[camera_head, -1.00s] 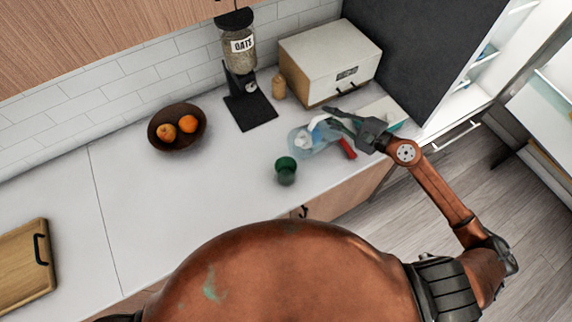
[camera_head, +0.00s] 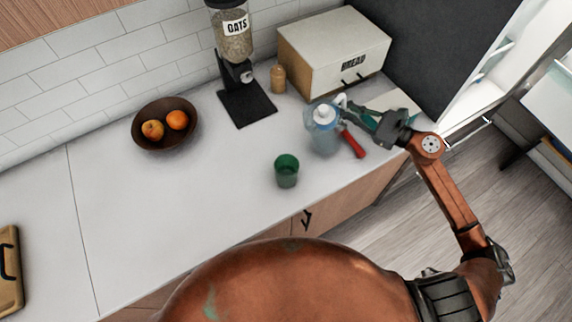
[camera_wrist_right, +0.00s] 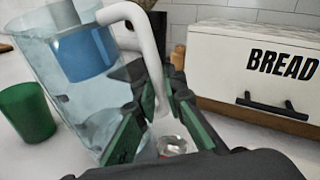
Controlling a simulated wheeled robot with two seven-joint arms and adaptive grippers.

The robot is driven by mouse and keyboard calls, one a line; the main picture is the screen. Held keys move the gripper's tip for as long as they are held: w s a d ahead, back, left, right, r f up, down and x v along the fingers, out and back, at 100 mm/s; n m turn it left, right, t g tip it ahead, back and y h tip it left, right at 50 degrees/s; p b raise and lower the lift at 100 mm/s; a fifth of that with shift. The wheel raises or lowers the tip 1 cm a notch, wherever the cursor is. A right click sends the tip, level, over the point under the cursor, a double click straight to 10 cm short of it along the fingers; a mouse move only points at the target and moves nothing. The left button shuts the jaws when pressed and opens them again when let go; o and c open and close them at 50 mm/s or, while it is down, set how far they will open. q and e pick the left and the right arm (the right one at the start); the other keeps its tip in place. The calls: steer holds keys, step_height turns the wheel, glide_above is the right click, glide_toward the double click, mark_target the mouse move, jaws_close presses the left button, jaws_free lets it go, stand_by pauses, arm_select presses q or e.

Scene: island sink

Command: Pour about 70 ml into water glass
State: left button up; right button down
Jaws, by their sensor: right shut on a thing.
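A clear pitcher (camera_head: 324,138) with a blue and white top stands roughly upright at the right of the counter in the head view. It also shows large at the left in the wrist view (camera_wrist_right: 95,100). My right gripper (camera_head: 352,112) is shut on its white handle (camera_wrist_right: 147,45). The green water glass (camera_head: 287,171) stands upright to the lower left of the pitcher, apart from it; it also shows at the left edge of the wrist view (camera_wrist_right: 27,112). I cannot tell what is inside the glass. My left gripper is not in view.
A red-handled object (camera_head: 353,144) lies right beside the pitcher. The bread box (camera_head: 335,52), a small tan bottle (camera_head: 278,78), the oats dispenser (camera_head: 240,75) and a fruit bowl (camera_head: 164,124) stand behind. The counter left of the glass is clear.

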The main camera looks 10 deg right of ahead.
steer(key=shift+w+d+f+m+b, duration=0.1)
steer(key=shift+f+m+b, duration=0.1)
steer(key=shift+f+m, duration=0.2)
steer(key=shift+w+d+f+m+b, duration=0.1)
steer(key=shift+f+m+b, duration=0.05)
steer(key=shift+f+m, duration=0.25)
steer(key=shift+f+m+y, duration=0.1)
steer(key=shift+m+y, duration=0.2)
steer(key=shift+m, duration=0.5)
stand_by(1.6)
